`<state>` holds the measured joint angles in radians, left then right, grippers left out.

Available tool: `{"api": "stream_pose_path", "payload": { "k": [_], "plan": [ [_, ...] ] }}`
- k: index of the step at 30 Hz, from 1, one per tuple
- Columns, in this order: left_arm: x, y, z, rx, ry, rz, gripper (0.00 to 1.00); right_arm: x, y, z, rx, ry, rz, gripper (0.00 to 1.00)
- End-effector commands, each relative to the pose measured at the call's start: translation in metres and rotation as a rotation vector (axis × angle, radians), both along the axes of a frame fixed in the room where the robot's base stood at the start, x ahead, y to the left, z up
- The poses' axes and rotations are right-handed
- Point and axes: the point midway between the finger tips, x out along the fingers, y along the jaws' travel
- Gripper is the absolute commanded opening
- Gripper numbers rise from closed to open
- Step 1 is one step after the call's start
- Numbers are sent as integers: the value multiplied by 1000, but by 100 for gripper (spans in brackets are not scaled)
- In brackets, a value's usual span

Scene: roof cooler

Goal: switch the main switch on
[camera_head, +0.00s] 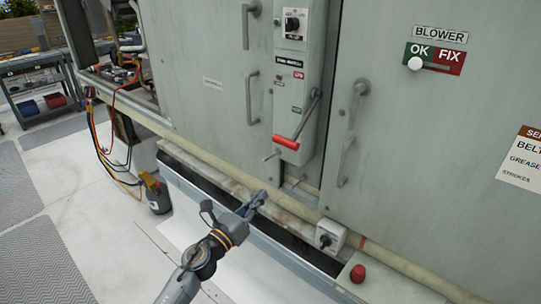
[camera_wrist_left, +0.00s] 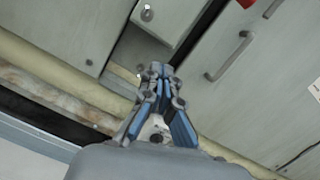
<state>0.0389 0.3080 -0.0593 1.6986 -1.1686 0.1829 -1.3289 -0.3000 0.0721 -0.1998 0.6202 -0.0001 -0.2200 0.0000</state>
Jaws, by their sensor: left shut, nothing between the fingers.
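The main switch box (camera_head: 300,85) is a tall grey box on the cabinet front in the head view. Its side lever ends in a red grip (camera_head: 286,142), and the lever is down, with the grip near the box's lower end. In the left wrist view, the box's lower end (camera_wrist_left: 165,22) is at the top, and a bit of the red grip (camera_wrist_left: 245,3) shows at the top edge. My left gripper (camera_head: 260,197) is shut and empty, below and left of the grip and apart from it. Its closed fingers also show in the left wrist view (camera_wrist_left: 160,72). My right gripper is out of view.
Door handles (camera_head: 252,98) (camera_head: 351,135) flank the switch box. A pale pipe (camera_head: 235,170) runs along the cabinet's base. A small rotary switch box (camera_head: 330,237) and a red knob (camera_head: 357,273) sit low right. A blower slider (camera_head: 415,63) is upper right. Open floor lies left.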

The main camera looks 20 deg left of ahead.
Motion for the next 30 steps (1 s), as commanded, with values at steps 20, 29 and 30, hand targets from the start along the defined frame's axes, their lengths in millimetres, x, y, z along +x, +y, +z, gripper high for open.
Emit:
{"api": "stream_pose_path", "payload": {
  "k": [20,29,30],
  "plan": [
    [-1,-14,62,254,-185,-5,0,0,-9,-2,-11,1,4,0],
    [46,-31,78,249,-184,-6,0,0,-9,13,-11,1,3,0],
    [55,-34,80,249,-185,-4,0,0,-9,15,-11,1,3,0]
  ]
}}
